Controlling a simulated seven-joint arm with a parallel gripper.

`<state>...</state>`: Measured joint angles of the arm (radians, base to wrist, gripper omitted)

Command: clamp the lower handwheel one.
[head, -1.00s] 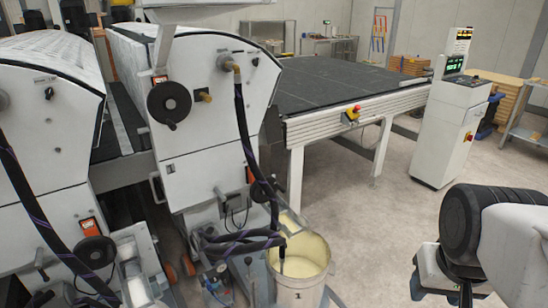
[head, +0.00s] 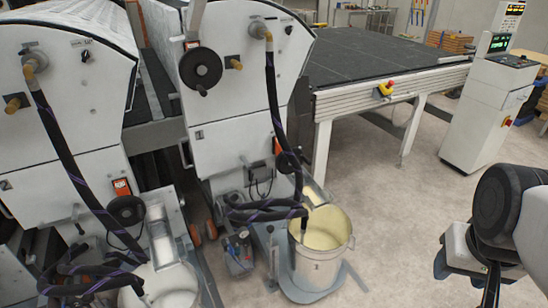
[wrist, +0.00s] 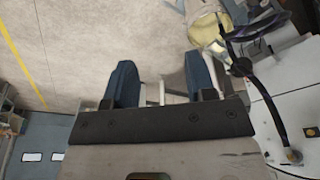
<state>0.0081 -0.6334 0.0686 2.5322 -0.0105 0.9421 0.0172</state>
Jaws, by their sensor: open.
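Two lower black handwheels show in the head view. One lower handwheel (head: 127,210) is on the left machine, below an orange-and-white label. Another lower handwheel (head: 288,162) is on the middle machine, partly covered by a dark hose. A larger upper handwheel (head: 201,68) is higher on the middle machine. My gripper (wrist: 162,76) is open and empty, with two blue fingers apart over bare floor in the wrist view. In the head view it is at the far right, well away from all the handwheels.
A bucket of pale liquid (head: 320,240) stands before the middle machine, with hoses (head: 270,212) beside it. Another bucket (head: 165,290) is at the lower left. A long dark conveyor table (head: 385,62) and a control console (head: 490,110) stand behind. The floor (head: 410,210) between is clear.

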